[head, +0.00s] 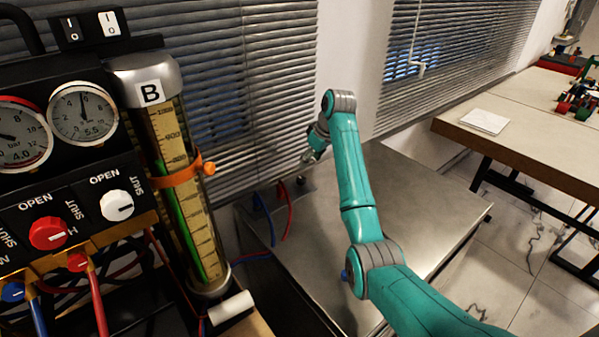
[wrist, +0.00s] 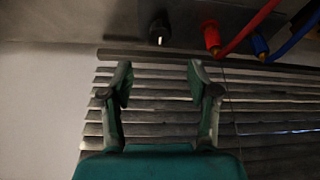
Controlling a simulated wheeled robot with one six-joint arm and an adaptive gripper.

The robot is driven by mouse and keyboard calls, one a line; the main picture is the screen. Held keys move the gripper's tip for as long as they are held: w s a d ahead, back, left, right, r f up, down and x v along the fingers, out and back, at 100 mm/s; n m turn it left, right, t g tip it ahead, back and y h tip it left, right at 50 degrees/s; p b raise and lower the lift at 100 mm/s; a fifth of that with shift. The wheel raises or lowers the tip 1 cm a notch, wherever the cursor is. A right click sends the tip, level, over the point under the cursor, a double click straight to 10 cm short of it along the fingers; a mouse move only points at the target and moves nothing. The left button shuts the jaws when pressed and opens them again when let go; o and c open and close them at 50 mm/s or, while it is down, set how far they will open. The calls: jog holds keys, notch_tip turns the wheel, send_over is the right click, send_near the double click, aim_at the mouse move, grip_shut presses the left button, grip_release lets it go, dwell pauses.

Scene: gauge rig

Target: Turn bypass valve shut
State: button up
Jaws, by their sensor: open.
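My gripper (head: 313,157) is open and empty above the back of the metal bench, near the blinds. In the wrist view its two fingers (wrist: 160,80) are spread, with nothing between them. On the panel at left are a red knob (head: 48,233) and a white knob (head: 117,205), each with OPEN and SHUT lettering. The white knob's dark mark points roughly right. No bypass label is readable, so I cannot tell which control is the bypass valve. A small dark fitting (wrist: 158,32) stands ahead of the fingers, apart from them.
Red (wrist: 245,28) and blue (wrist: 295,38) hoses rise right of the dark fitting in the wrist view. Gauges (head: 83,113) and column B (head: 185,180) stand left of my arm. The metal bench top (head: 420,210) is mostly clear. A wooden table (head: 515,135) is at right.

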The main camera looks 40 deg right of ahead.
aim_at(301, 178)
jog(key=x, duration=1)
jog(key=shift+s+f, duration=0.1)
jog(key=shift+f, duration=0.05)
jog(key=shift+a, duration=0.1)
grip_shut()
